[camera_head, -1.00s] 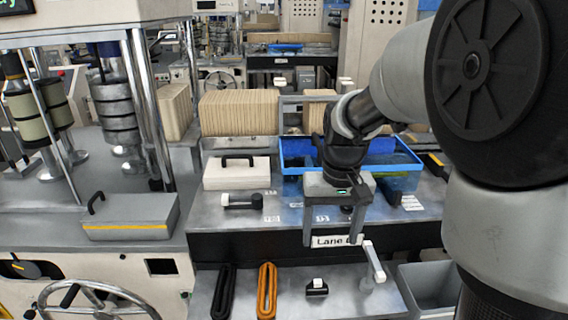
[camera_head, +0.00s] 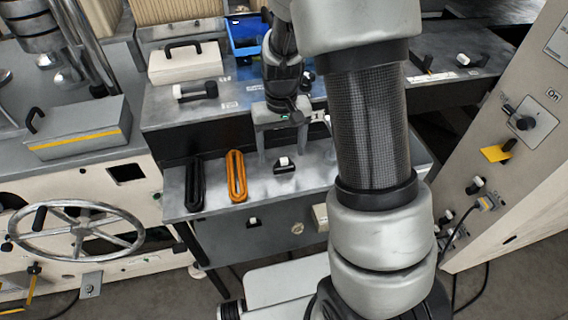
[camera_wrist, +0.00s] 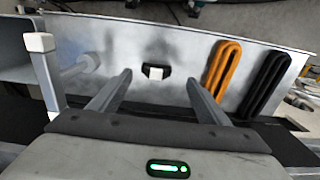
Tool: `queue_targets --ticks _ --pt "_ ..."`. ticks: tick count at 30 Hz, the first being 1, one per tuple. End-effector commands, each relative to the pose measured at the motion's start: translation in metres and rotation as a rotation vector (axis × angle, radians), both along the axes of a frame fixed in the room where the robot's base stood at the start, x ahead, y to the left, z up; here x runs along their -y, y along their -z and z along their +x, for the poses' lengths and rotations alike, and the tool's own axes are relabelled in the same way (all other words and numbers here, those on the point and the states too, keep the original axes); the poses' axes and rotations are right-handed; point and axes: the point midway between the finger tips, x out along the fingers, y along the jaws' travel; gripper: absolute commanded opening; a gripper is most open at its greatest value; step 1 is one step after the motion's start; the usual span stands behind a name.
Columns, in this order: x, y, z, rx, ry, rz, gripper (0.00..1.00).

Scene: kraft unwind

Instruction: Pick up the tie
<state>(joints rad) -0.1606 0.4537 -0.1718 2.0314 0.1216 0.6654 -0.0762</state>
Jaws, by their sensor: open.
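A small black piece with a white block (camera_head: 284,165) lies on the grey metal shelf (camera_head: 330,178); it may be the tie, but I cannot tell for certain. My gripper (camera_head: 283,154) is open, with its fingers pointing down close to this piece. In the wrist view the piece (camera_wrist: 155,72) shows beyond and between the open fingertips (camera_wrist: 159,80), with nothing held. An orange looped band (camera_head: 236,176) and a black looped band (camera_head: 195,185) lie to its left on the shelf. In the wrist view they are at the right.
A white-capped grey post (camera_wrist: 45,75) stands left of my fingers in the wrist view. A raised counter behind the shelf holds a cream box (camera_head: 184,62) and a blue bin (camera_head: 245,35). A handwheel (camera_head: 75,228) is at the left, a control panel (camera_head: 520,125) at the right.

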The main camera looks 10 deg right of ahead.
Motion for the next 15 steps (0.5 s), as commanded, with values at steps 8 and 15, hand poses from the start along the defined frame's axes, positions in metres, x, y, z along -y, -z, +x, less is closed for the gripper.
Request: queue_targets --ticks 8,15 --pt "0.007 0.04 0.001 -0.005 0.001 0.0 0.7" --pt "0.007 0.05 0.002 -0.001 0.0 0.0 0.7"
